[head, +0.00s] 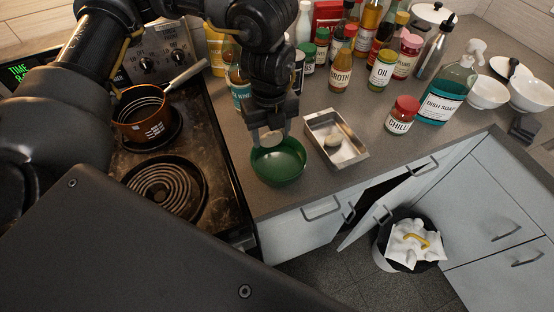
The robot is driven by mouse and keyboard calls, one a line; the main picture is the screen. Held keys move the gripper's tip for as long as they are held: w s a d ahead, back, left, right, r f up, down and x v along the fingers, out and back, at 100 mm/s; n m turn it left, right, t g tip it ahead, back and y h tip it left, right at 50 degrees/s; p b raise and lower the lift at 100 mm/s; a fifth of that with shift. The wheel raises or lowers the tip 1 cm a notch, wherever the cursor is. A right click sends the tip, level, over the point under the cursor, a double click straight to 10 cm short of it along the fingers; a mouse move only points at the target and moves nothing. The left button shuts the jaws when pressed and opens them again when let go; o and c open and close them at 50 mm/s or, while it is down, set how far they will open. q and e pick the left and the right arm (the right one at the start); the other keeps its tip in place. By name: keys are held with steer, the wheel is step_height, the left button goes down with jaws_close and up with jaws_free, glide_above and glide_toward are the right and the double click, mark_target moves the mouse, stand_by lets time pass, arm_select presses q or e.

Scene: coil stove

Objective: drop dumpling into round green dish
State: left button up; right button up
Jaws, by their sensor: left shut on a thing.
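The round green dish (279,164) stands on the counter just right of the stove, near the counter's front edge. My left gripper (269,139) points down over the dish's back left rim. It is shut on a pale dumpling (271,140), which shows between the fingers above the dish; the gap to the dish is hard to judge. My right gripper is not in view.
The coil stove (222,204) with a copper pan (143,126) is at the left. Bottles and jars crowd the counter's back, with a chili jar (402,114) and dish soap (446,92) farther right. A cabinet door (366,222) stands open beside a bin (383,255) below.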

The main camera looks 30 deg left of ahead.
arm_select(q)
steer(key=b, duration=0.5)
glide_above(272, 163)
steer(key=shift+f, duration=2.8)
steer(key=shift+p, duration=0.3)
steer(key=shift+s, duration=0.1)
steer(key=o, duration=1)
steer(key=shift+o, duration=0.2)
steer(key=shift+r, duration=0.15)
step_height(272, 163, up, 10)
steer(key=shift+r+b, duration=0.1)
steer(key=shift+b, duration=0.4)
steer(key=shift+r, duration=0.2)
